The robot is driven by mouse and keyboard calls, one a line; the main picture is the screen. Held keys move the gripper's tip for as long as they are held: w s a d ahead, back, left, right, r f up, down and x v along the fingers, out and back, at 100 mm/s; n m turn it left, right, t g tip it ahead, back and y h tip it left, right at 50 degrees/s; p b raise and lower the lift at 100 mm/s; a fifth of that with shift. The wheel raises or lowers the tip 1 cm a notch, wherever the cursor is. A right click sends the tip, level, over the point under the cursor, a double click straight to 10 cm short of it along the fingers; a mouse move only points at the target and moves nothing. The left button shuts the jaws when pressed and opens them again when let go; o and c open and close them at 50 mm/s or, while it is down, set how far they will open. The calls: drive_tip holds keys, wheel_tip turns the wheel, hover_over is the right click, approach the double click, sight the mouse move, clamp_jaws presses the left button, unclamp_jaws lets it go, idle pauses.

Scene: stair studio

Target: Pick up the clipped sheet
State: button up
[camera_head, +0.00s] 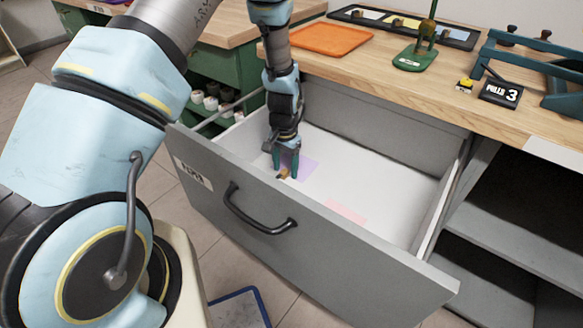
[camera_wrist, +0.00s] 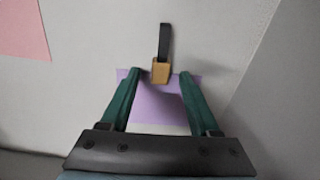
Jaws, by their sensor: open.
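The clipped sheet is a purple sheet lying in the open drawer; it shows in the wrist view (camera_wrist: 158,106) and beside my gripper in the head view (camera_head: 305,168). A clip with a tan block (camera_wrist: 160,71) and a dark upright tab (camera_wrist: 164,42) sits at the sheet's far edge. My gripper (camera_wrist: 162,73) is open, its green fingers on either side of the tan block. I cannot tell whether they touch it. In the head view my gripper (camera_head: 287,174) reaches down into the drawer's left part and hides some of the sheet.
A pink sheet (camera_head: 346,212) lies in the drawer to the right; it also shows in the wrist view (camera_wrist: 22,28). The grey drawer front (camera_head: 330,245) and its side walls surround the space. The wooden bench top (camera_head: 400,78) overhangs behind.

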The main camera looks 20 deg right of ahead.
clamp_jaws()
idle(0.5)
